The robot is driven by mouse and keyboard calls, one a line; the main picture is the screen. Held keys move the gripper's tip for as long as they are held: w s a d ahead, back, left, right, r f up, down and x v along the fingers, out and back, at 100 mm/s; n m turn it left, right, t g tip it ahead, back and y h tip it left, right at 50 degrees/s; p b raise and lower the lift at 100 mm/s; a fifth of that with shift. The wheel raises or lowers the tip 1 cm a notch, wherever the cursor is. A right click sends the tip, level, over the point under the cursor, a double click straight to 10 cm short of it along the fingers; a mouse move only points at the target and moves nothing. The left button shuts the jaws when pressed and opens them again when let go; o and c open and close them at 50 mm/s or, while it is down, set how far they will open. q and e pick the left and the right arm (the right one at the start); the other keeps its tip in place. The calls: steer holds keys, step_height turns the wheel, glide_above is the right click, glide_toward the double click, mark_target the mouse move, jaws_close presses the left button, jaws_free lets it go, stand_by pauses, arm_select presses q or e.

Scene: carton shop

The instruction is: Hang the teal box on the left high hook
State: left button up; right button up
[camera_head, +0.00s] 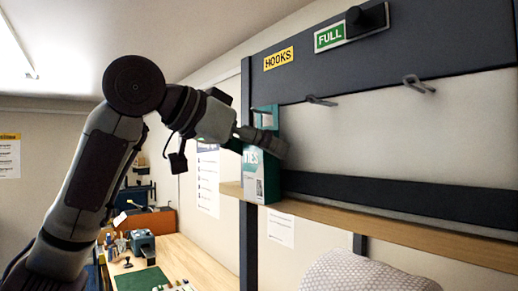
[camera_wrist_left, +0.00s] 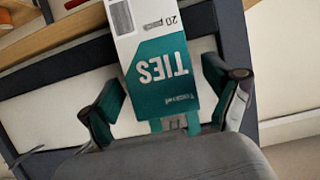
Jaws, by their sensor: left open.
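The teal box (camera_head: 252,178) is upright at the left end of the hook board, with a hang tab at its top level with the row of hooks. My left gripper (camera_head: 268,142) is at its upper part, with open fingers. In the left wrist view the box (camera_wrist_left: 165,75), marked TIES, appears upside down between the spread fingers (camera_wrist_left: 165,88), with gaps beside it. The left high hook is mostly hidden behind the box and gripper; I cannot tell for sure whether the tab sits on it. My right gripper is out of view.
Two bare hooks stick out farther right, a middle one (camera_head: 320,101) and a right one (camera_head: 417,84). A wooden shelf (camera_head: 390,226) runs below them. A workbench (camera_head: 195,262) with tools stands lower left. The board between the hooks and shelf is clear.

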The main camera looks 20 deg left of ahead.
arm_select(q)
steer(key=shift+s+a, duration=0.1)
steer(key=v, duration=1.1)
steer(key=shift+s+a+r, duration=0.15)
steer(key=shift+s+a, duration=0.1)
steer(key=shift+s, duration=0.05)
